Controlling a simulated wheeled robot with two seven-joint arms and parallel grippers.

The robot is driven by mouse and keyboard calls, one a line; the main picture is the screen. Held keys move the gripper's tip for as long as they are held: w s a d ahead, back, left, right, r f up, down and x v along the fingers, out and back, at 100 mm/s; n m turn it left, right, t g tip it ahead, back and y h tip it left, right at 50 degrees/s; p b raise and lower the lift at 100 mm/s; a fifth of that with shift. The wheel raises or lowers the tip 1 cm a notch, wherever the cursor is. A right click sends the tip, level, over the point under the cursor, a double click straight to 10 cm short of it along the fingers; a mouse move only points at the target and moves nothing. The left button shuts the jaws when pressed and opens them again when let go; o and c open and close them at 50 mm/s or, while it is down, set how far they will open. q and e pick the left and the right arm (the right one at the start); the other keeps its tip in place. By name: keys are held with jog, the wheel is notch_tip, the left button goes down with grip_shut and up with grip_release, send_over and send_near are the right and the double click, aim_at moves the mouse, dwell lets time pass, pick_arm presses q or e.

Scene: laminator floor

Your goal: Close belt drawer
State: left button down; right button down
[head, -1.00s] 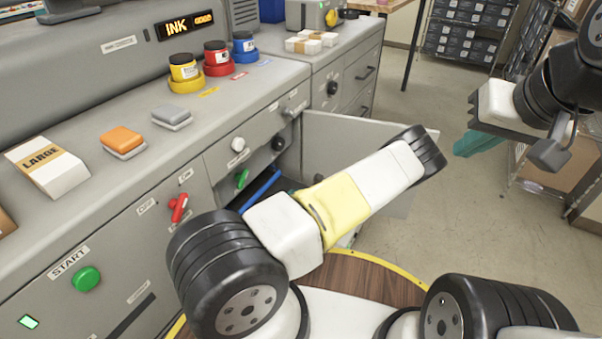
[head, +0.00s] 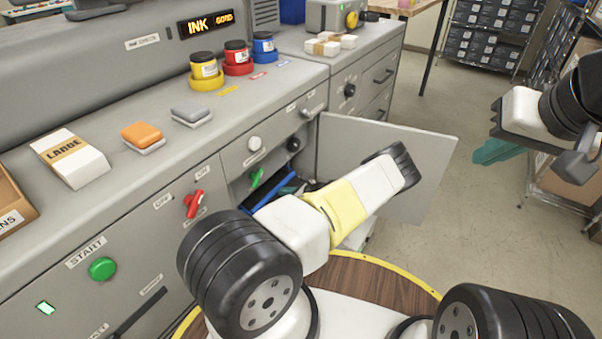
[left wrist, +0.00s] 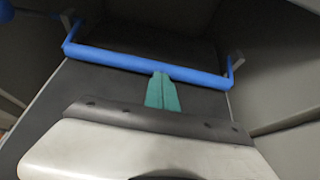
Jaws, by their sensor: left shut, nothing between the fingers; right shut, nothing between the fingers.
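The belt drawer shows a blue bar handle (head: 270,187) inside the open cabinet bay. In the left wrist view the blue bar (left wrist: 150,66) spans the dark drawer between two side brackets. My left gripper (left wrist: 162,92) is shut and empty, its teal fingertips at the bar's near edge; I cannot tell whether they touch it. In the head view my left gripper (head: 292,188) is partly hidden behind my own arm. My right gripper (head: 497,151) is shut and empty, out at the right over open floor.
A grey cabinet door (head: 425,170) stands open to the right of the bay. A green knob (head: 256,178) and a red lever (head: 194,203) are near its opening. Ink pots (head: 237,57) and packs sit on the counter above. A rack (head: 490,35) stands at the back.

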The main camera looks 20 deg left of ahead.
aim_at(270, 190)
pick_arm(q)
jog(key=a, duration=0.2)
jog(key=w+a, duration=0.1)
jog(key=a, duration=0.2)
jog(key=w+a, duration=0.1)
jog(key=a, duration=0.1)
jog(key=shift+w+a, duration=0.1)
jog(key=shift+a, duration=0.3)
jog(key=shift+d, duration=0.15)
